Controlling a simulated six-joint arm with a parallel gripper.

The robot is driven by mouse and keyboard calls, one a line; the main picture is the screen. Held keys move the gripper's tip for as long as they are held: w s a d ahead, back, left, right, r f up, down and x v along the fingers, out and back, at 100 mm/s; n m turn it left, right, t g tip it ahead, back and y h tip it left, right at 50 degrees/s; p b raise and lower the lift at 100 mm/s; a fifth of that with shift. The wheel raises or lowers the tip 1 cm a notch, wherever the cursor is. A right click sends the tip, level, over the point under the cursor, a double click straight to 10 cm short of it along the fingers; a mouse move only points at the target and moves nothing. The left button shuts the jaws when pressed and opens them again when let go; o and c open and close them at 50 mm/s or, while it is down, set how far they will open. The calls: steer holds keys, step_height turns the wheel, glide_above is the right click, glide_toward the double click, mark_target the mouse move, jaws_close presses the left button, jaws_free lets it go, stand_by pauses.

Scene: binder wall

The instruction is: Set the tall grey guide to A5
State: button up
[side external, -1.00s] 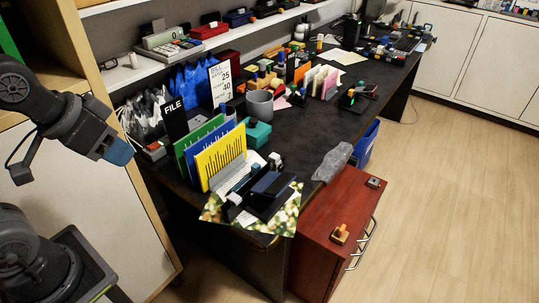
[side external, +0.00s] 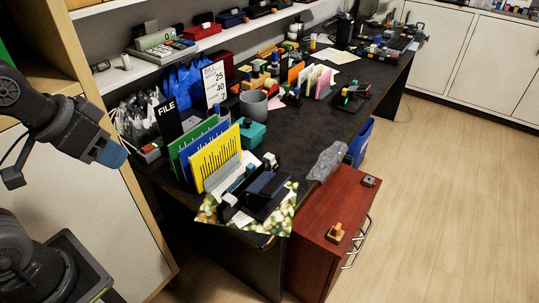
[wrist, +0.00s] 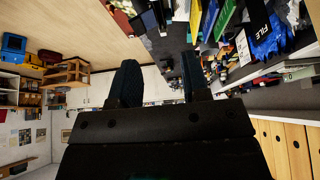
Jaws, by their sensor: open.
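A dark desk device (side external: 262,194) with small upright pieces stands at the near end of the black desk, on a patterned sheet. A small grey-white upright piece (side external: 270,161) shows at its back; I cannot tell whether this is the tall grey guide. No size marks such as A5 are readable. My gripper (side external: 112,153) is at the left, in the air, well apart from the device and left of the desk. In the wrist view its two dark fingers (wrist: 160,78) are apart with nothing between them.
A yellow folder (side external: 216,160), with blue and green ones, stands behind the device. A black FILE sign (side external: 168,117), grey cup (side external: 254,103) and teal box (side external: 252,133) are close by. A red-brown cabinet (side external: 325,215) stands at the right. A wooden shelf unit (side external: 75,85) is behind my arm.

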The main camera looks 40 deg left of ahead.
steer(key=shift+c, duration=0.3)
steer(key=shift+w, duration=0.2)
steer(key=shift+c, duration=0.8)
steer(key=w+f+m, duration=0.1)
steer(key=w, duration=0.2)
steer(key=w+f+m+t, duration=0.1)
steer(key=w+m, duration=0.1)
steer(key=w, duration=0.1)
steer(key=w+f+m, duration=0.1)
steer(key=w, duration=0.3)
steer(key=shift+w+d+f+m+t, duration=0.1)
steer(key=shift+d+f+m+t, duration=0.2)
steer(key=shift+d+m, duration=0.1)
jaws_close()
steer(key=w+f+m+t, duration=0.2)
steer(key=w+f+m, duration=0.2)
steer(key=w+f, duration=0.3)
steer(key=m+t, duration=0.3)
steer(key=m, duration=0.6)
glide_toward(266, 159)
steer(key=f, duration=0.1)
steer(key=w+f, duration=0.1)
steer(key=f, duration=0.1)
steer(key=shift+w+f, duration=0.1)
steer(key=shift+w, duration=0.2)
steer(key=w, duration=0.3)
steer(key=shift+w+f, duration=0.1)
steer(key=shift+w, duration=0.65)
